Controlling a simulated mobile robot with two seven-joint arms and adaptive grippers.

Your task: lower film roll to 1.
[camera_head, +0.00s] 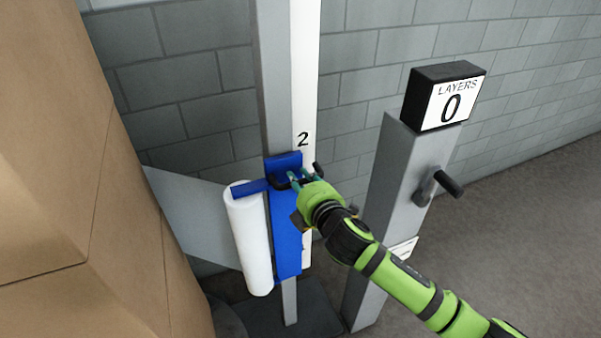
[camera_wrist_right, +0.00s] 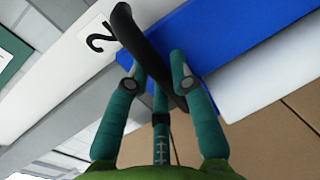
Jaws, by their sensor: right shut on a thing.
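The white film roll (camera_head: 250,240) stands upright on a blue carriage (camera_head: 286,235) on a grey mast (camera_head: 274,80). A white scale strip (camera_head: 305,75) runs up beside the mast, and its mark 2 (camera_head: 303,139) sits just above the carriage top. My right gripper (camera_head: 297,180) is shut on the black handle (camera_head: 281,183) of the carriage. In the right wrist view the teal fingers (camera_wrist_right: 160,85) close around the dark handle (camera_wrist_right: 145,45), next to the blue carriage (camera_wrist_right: 240,35). A mark 1 is not legible. My left gripper is not in view.
A grey post (camera_head: 395,200) with a crank (camera_head: 440,187) and a box reading LAYERS 0 (camera_head: 445,97) stands to the right. Stacked brown cartons (camera_head: 90,200) fill the left. A grey block wall is behind; the floor at right is clear.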

